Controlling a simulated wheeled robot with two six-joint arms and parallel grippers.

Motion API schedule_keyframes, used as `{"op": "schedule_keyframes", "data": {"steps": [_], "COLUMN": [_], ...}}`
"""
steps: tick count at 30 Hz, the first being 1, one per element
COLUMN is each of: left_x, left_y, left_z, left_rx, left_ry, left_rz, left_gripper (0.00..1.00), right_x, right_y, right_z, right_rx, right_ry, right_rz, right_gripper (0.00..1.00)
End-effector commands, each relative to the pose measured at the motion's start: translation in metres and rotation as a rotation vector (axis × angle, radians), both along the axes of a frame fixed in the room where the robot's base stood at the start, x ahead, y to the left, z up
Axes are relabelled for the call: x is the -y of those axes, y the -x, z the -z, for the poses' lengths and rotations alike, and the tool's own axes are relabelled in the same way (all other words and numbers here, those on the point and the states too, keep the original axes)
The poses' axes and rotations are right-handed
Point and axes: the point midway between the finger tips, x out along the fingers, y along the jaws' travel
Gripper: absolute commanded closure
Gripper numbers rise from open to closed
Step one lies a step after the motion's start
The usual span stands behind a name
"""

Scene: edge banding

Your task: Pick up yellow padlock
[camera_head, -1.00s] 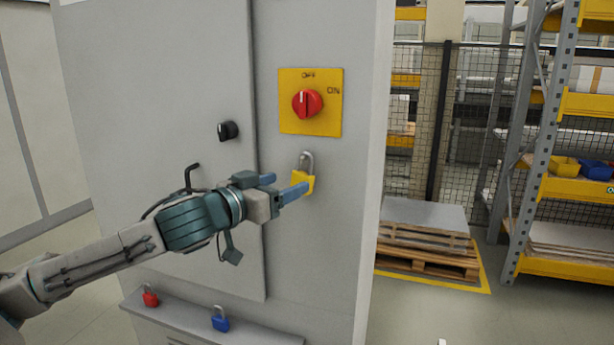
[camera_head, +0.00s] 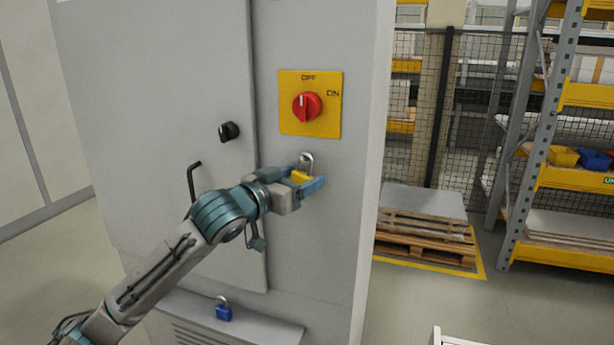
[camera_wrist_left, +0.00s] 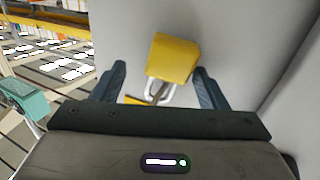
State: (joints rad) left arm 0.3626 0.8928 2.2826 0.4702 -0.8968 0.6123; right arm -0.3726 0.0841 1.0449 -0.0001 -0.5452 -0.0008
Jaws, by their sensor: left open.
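The yellow padlock (camera_head: 301,176) is on the front of the grey cabinet, below the switch, with its metal shackle upward. My left gripper (camera_head: 307,178) is open, with its blue fingers on either side of the padlock's body in the head view. In the left wrist view, the padlock (camera_wrist_left: 173,57) lies between the two dark fingers (camera_wrist_left: 159,69), closer to the right one. Gaps show on both sides, so the fingers look apart from it. My right gripper is not in view.
A red rotary switch (camera_head: 307,106) on a yellow plate is just above the padlock. A black knob (camera_head: 229,131) and a dark handle (camera_head: 193,180) stick out at the left. A blue padlock (camera_head: 224,311) sits on the lower ledge. Pallets (camera_head: 425,235) stand right of the cabinet.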

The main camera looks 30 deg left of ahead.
Motion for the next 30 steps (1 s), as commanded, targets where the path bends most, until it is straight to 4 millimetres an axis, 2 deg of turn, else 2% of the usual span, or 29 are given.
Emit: {"op": "schedule_keyframes", "data": {"steps": [9,11,15,18,30], "left_x": [0.0003,0.0003,0.0004,0.0004,0.0003], "left_y": [-0.0024,-0.0024,-0.0023,-0.0023,-0.0024], "left_z": [0.0005,0.0005,0.0004,0.0002,-0.0065], "left_rx": [-0.001,-0.001,-0.001,-0.001,0.001], "left_ry": [-0.001,-0.001,0.000,-0.001,0.000], "left_rz": [0.000,0.000,0.000,0.000,0.000], "left_gripper": [0.33,0.43,0.70,0.86,0.86], "right_x": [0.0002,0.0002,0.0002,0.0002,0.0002], "right_y": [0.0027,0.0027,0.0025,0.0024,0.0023], "right_z": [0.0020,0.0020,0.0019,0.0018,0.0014], "right_rx": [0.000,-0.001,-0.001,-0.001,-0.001], "right_ry": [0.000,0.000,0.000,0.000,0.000], "right_rz": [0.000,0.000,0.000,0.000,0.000], "right_gripper": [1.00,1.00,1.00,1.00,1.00]}}
